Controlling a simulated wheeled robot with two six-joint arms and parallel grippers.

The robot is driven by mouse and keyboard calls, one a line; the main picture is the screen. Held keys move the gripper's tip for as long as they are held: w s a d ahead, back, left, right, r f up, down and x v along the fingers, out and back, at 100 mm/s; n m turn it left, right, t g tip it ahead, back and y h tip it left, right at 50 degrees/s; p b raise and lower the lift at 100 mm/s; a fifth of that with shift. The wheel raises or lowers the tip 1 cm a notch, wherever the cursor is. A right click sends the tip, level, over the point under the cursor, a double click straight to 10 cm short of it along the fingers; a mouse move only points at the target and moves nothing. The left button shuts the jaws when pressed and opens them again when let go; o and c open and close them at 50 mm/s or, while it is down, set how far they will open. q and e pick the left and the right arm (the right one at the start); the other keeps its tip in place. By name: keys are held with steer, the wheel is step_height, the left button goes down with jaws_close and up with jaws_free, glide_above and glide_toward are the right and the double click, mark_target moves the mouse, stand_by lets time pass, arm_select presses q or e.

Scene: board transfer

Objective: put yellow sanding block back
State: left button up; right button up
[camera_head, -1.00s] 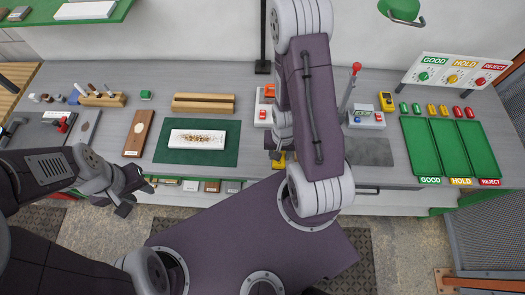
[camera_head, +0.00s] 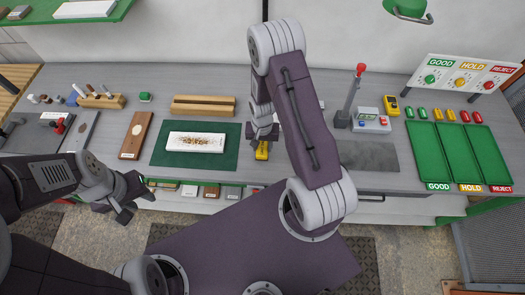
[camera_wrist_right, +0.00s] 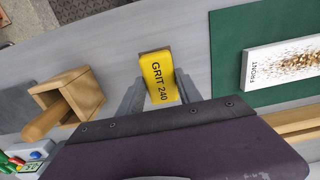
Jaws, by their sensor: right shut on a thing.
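The yellow sanding block (camera_head: 262,151), marked GRIT 240, is between the fingers of my right gripper (camera_head: 262,136). It also shows in the right wrist view (camera_wrist_right: 158,78), where the fingers (camera_wrist_right: 158,95) flank it. My right gripper is shut on it, right of the green mat, near the table's front edge. Whether the block touches the table is unclear. My left gripper (camera_head: 132,200) is empty and its fingers look apart, in front of the table at the left. Several small blocks (camera_head: 211,191) sit in a row below the table's front edge.
A white board (camera_head: 196,142) with brown specks lies on the green mat (camera_head: 226,160). A wooden holder (camera_wrist_right: 84,91) stands on the other side of the block. Green trays (camera_head: 458,152) are at the right. Grey tabletop is bare around the block.

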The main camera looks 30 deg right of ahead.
mark_target(262, 148)
step_height(262, 148, down, 4)
steer(key=b, duration=0.3)
steer(key=shift+f, duration=0.1)
steer(key=shift+r, duration=0.2)
steer(key=shift+f, duration=0.15)
steer(key=o, duration=1.2)
